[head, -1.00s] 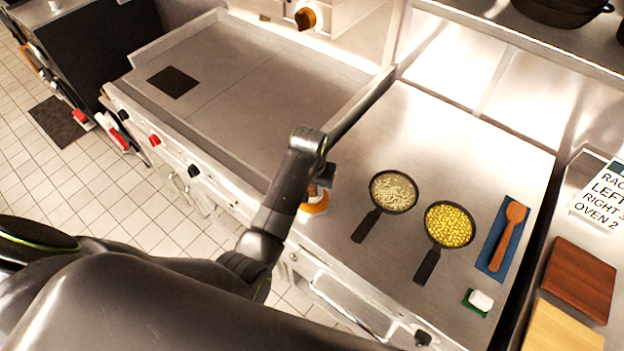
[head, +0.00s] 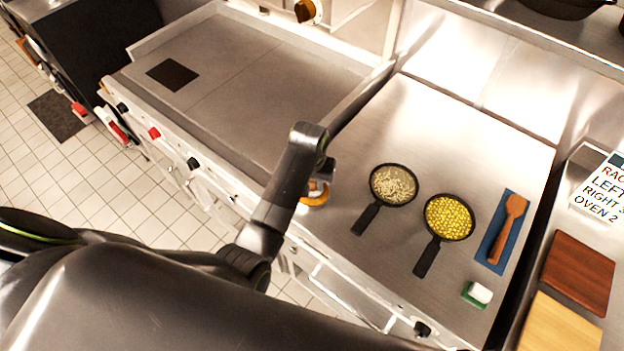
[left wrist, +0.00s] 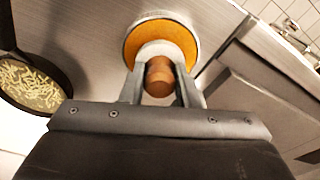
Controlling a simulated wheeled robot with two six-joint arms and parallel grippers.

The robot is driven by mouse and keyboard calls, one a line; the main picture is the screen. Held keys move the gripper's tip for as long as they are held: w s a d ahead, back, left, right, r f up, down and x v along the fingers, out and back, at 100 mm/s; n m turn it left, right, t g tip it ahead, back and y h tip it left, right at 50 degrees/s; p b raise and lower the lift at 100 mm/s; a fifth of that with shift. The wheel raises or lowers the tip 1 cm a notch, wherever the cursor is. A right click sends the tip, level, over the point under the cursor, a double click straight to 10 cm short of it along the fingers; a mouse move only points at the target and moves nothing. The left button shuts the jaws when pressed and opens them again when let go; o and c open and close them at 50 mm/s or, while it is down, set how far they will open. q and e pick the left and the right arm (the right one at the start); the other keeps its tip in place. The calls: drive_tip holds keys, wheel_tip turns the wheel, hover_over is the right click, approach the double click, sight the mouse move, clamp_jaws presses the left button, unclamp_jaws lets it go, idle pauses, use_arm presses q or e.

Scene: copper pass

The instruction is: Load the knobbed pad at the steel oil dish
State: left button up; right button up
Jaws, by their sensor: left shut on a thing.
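My left gripper (left wrist: 160,88) is shut on the brown knob (left wrist: 159,72) of the knobbed pad, whose pale round body (left wrist: 162,49) shows beyond the knob in the left wrist view. The steel oil dish (left wrist: 194,24) has a silvery rim around an orange surface. The pad appears over the middle of this dish; whether it touches the oil I cannot tell. In the head view the dish (head: 314,200) is at the counter's front left, partly hidden by my left gripper (head: 318,186). My right gripper is not in view.
Right of the dish are a pan of pale pieces (head: 393,186) and a pan of yellow pieces (head: 448,218). Further right are a wooden spoon (head: 509,226) on a blue mat and a green-and-white sponge (head: 478,293). The flat griddle (head: 262,90) on the left is largely clear, with one dark square.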

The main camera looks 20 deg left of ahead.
use_arm(q)
drive_tip(key=shift+f, duration=0.45)
idle(0.3)
drive_tip(key=shift+s+f, duration=0.1)
idle(1.1)
drive_tip(key=shift+r, duration=3.6)
drive_tip(key=shift+f, duration=0.1)
